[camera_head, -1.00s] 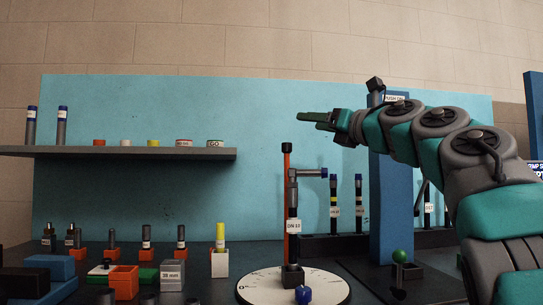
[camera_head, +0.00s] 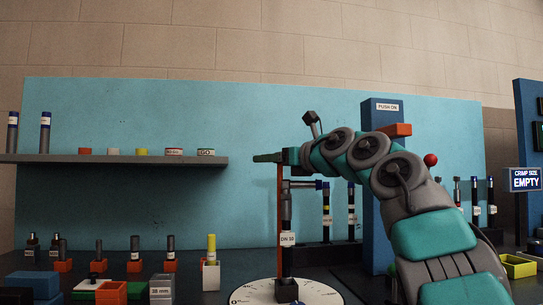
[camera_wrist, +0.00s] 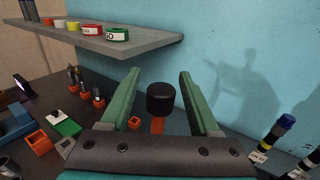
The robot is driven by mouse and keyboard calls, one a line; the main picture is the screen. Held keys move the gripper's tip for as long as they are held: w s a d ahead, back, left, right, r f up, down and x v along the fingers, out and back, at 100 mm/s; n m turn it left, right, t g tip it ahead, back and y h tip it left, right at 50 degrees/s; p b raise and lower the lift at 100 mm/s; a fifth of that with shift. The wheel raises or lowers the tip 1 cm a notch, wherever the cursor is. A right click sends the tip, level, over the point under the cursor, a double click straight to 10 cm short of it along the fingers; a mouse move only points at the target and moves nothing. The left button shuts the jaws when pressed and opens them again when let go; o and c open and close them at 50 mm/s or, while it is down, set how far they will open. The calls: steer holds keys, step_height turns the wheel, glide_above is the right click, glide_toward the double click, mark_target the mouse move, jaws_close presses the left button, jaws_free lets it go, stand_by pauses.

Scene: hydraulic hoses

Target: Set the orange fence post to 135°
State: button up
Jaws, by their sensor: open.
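The orange fence post (camera_head: 279,215) stands upright at the back of a white round dial (camera_head: 325,296) with angle marks; its top is hidden by my gripper in the head view. In the wrist view its black cap (camera_wrist: 161,98) sits between my two green fingers, apart from both, with a bit of orange post (camera_wrist: 157,125) below. My gripper (camera_head: 256,158) is open and level at the height of the post's top; it also shows in the wrist view (camera_wrist: 158,72). A dark hose labelled DN 10 (camera_head: 287,262) stands upright on the dial beside the post.
A grey shelf (camera_head: 120,159) with coloured rings is at the left. A blue column (camera_head: 378,225) labelled PUSH ON stands right of the dial. More hoses (camera_head: 326,215) stand behind. Small orange holders (camera_head: 111,292) crowd the left of the bench.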

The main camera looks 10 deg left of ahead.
jaws_close()
stand_by(0.6)
stand_by(0.9)
